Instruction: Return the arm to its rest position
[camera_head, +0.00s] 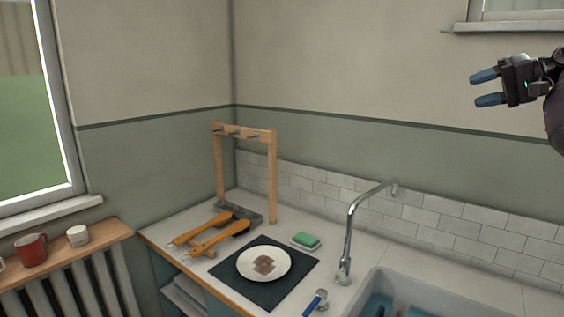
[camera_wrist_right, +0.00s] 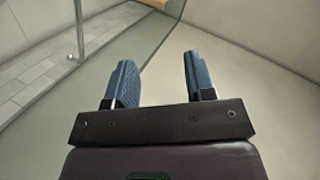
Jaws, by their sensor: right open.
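My right gripper (camera_head: 487,88) is raised at the upper right of the head view, in front of the bare wall and well above the counter. Its two blue fingers are apart with nothing between them. The right wrist view also shows the open, empty fingers (camera_wrist_right: 160,82). My left gripper is in neither view.
A wooden rack (camera_head: 273,175) with hooks stands at the counter's back corner. A white plate (camera_head: 246,272) with a brown patch sits on a dark mat (camera_head: 298,262). A green sponge (camera_head: 306,240), a tall tap (camera_head: 347,240) and a sink (camera_head: 405,285) are to the right. Mugs stand on the left sill.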

